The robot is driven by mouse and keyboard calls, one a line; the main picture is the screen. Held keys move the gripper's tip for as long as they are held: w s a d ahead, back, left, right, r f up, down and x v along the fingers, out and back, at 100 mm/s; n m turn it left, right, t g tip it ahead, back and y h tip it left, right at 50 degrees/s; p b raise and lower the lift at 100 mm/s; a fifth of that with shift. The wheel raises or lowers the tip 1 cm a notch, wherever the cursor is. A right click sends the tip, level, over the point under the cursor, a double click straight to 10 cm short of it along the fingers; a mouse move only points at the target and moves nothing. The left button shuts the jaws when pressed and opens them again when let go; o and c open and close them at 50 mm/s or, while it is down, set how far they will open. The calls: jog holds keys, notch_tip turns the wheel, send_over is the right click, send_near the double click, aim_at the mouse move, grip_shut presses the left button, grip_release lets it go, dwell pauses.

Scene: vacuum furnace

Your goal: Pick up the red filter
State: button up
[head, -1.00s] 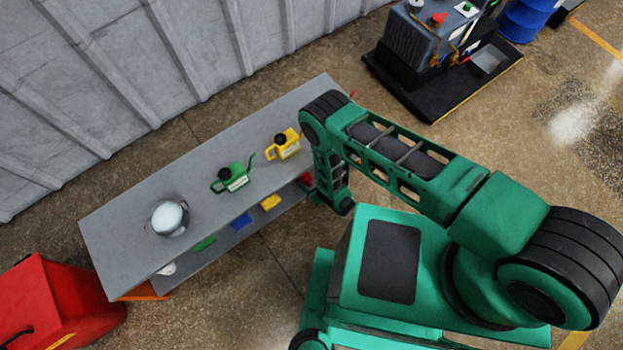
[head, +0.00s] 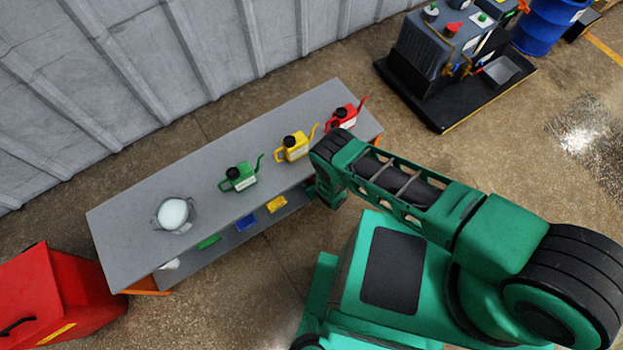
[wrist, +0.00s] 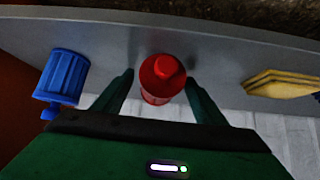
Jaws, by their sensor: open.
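The red filter (wrist: 161,82) is a red cylinder with a raised round cap. It shows in the wrist view on a grey shelf (wrist: 225,50), between the two fingers of my gripper (wrist: 161,88). The fingers are open, one to its left and one to its right, with a visible gap on each side. In the head view the red filter is hidden behind my arm, and my gripper's fingertips do not show there.
In the wrist view a blue ribbed part (wrist: 62,78) lies left and yellow pieces (wrist: 283,84) lie right. The table (head: 120,235) holds green (head: 239,178), yellow (head: 293,147) and red cans (head: 344,117) and a pot (head: 173,214) above the lower shelf.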

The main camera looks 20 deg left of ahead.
jog(key=c, duration=1.2)
jog(key=shift+s+d, duration=0.35)
jog(key=shift+d, duration=0.4)
jog(key=shift+s+d, duration=0.3)
jog(key=shift+d, duration=0.5)
jog(key=shift+s+d, duration=0.35)
jog(key=shift+d, duration=0.4)
jog(key=o, duration=1.2)
jog(key=shift+s+d+r, duration=0.1)
jog(key=v, duration=1)
jog(key=shift+d, duration=0.2)
jog(key=shift+r, duration=0.15)
